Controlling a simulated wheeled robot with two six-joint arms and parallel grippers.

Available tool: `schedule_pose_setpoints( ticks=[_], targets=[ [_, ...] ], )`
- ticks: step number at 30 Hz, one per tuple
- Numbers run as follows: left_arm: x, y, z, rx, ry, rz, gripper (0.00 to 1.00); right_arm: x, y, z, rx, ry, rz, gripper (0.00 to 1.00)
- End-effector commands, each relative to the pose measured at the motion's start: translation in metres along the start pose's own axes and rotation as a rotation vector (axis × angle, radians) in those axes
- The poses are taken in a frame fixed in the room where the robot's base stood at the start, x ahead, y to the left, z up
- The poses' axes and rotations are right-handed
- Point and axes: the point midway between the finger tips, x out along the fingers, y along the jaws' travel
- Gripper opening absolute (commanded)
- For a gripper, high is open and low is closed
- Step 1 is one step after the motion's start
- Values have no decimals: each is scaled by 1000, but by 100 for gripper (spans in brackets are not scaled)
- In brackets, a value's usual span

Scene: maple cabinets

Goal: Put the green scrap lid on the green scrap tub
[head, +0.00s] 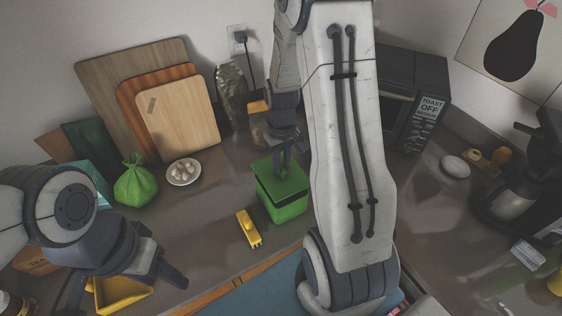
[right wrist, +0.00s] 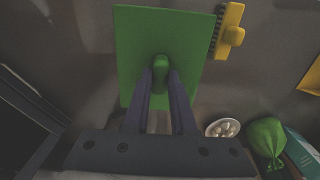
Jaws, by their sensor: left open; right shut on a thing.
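The green scrap tub (head: 285,211) stands on the counter in the middle of the head view. The green scrap lid (head: 294,181) is over its top, and a dark band shows between lid and tub at the left. I cannot tell whether the lid touches the rim. My right gripper (head: 284,172) is shut on the lid's knob from above. In the right wrist view the lid (right wrist: 135,55) fills the middle, its knob between my fingertips (right wrist: 160,78), and it hides the tub. My left gripper (head: 127,284) is open at the lower left, over a yellow dustpan (head: 122,297).
A yellow brush (head: 249,228) lies just left of the tub. A garlic plate (head: 184,172), a green bag (head: 135,183) and cutting boards (head: 178,120) are at the back left. A toaster oven (head: 408,85) and a coffee maker (head: 515,190) stand at the right.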

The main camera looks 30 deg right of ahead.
Motion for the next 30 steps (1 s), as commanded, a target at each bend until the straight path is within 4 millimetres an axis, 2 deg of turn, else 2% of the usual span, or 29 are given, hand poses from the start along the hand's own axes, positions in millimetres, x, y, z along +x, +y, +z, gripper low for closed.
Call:
schedule_pose_setpoints(
  ticks=[1,11,24,25,27,30],
  targets=[
    [6,0,0,-1,0,0,57,7,0,0,1,-1,0,0],
    [23,-2,1,-4,0,0,57,32,0,0,1,-1,0,0],
    [23,-2,1,-4,0,0,57,36,0,0,0,0,0,0],
    [23,-2,1,-4,0,0,57,36,0,0,0,0,0,35],
    [23,-2,1,-4,0,0,57,36,0,0,0,0,0,59],
    [23,-2,1,-4,0,0,57,36,0,0,0,0,0,59]
  ],
)
